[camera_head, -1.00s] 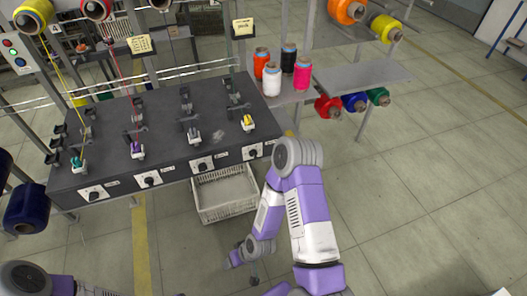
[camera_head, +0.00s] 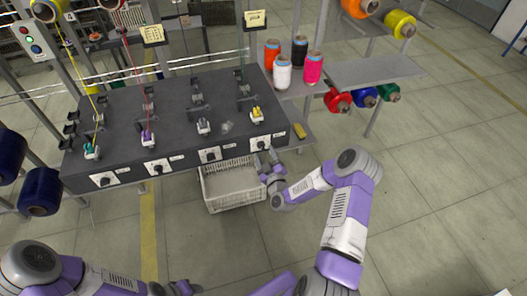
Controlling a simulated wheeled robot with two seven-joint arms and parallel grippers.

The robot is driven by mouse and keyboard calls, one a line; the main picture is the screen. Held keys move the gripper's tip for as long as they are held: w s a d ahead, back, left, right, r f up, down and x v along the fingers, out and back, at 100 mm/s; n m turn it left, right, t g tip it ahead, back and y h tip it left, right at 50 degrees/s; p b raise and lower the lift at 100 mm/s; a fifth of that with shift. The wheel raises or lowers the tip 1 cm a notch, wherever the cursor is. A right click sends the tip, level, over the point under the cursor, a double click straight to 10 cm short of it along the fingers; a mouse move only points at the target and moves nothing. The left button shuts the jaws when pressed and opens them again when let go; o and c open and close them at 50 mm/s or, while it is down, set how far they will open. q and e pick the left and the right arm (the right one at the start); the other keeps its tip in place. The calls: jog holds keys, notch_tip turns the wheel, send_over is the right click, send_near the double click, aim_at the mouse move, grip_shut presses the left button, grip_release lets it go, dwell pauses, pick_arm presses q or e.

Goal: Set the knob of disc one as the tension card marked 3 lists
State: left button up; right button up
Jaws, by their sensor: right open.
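The black winding bench (camera_head: 130,127) carries a row of knobs on white plates along its front: a far-left knob (camera_head: 104,180), a second (camera_head: 157,167), a third (camera_head: 211,155) and a far-right knob (camera_head: 263,144). The plate labels are too small to read. A cream card (camera_head: 153,34) and another cream card (camera_head: 255,19) hang above the bench; their writing is not legible. My right gripper (camera_head: 267,158) is open, at the bench front just below the far-right knob; contact cannot be told. My left arm (camera_head: 95,280) lies along the bottom edge; its gripper's jaws are unclear.
A white crate (camera_head: 231,204) stands on the floor under the bench, close to my right gripper. A yellow object (camera_head: 299,131) lies at the bench's right end. Floor to the right is clear.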

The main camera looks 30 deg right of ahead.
jog(key=shift+x, duration=1.45)
jog(key=c, duration=1)
jog(key=shift+f+m+b, duration=0.1)
jog(key=shift+m+b, duration=0.3)
jog(key=shift+a+m+b, duration=0.15)
jog(key=shift+m+b, duration=1.2)
jog(key=shift+m, duration=1.4)
jog(key=shift+a+m+b, duration=0.1)
jog(key=shift+m+b, duration=1.2)
jog(key=shift+m, duration=1.45)
